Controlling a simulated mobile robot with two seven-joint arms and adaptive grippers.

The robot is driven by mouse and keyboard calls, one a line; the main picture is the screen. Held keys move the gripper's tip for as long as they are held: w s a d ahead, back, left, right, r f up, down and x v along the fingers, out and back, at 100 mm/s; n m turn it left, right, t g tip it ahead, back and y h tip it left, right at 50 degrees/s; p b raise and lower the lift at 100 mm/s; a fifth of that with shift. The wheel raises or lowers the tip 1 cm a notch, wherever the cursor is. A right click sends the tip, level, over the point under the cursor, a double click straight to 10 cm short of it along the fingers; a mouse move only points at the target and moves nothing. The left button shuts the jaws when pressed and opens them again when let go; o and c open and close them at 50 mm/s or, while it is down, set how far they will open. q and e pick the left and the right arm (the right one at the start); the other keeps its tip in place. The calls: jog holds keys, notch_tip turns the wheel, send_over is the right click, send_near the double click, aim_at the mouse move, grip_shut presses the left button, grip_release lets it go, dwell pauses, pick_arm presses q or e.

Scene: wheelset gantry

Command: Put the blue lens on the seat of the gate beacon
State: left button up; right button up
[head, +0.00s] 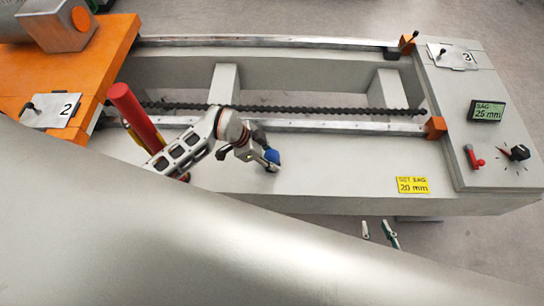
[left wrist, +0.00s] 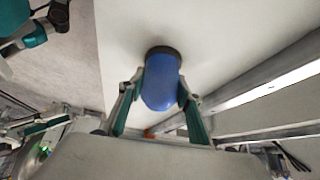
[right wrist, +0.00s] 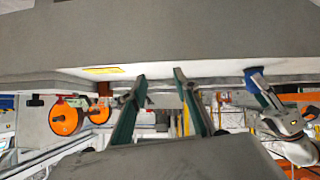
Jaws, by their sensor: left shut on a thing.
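My left gripper (head: 270,164) is shut on the blue lens (head: 273,156) over the front ledge of the grey gantry. In the left wrist view the lens (left wrist: 161,84) lies between both fingertips (left wrist: 161,92), with a dark round ring at its far end close to the pale surface. I cannot tell whether the ring belongs to the lens or touches the ledge. The lens (right wrist: 255,78) also shows at the right of the right wrist view. My right gripper (right wrist: 159,76) is open and empty, just off the front edge. I cannot identify the gate beacon or its seat with certainty.
A red cylinder (head: 134,114) stands left of my left arm. A dark chain (head: 300,110) and metal rails (head: 340,126) run behind. At right, a grey panel (head: 475,140) carries a red lever (head: 474,157) and a knob (head: 516,153). The ledge by the yellow label (head: 412,185) is clear.

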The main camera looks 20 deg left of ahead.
pick_arm(q)
jog(key=shift+r, duration=0.1)
pick_arm(e)
jog(key=shift+w+r, duration=0.25)
jog(key=shift+r, duration=0.05)
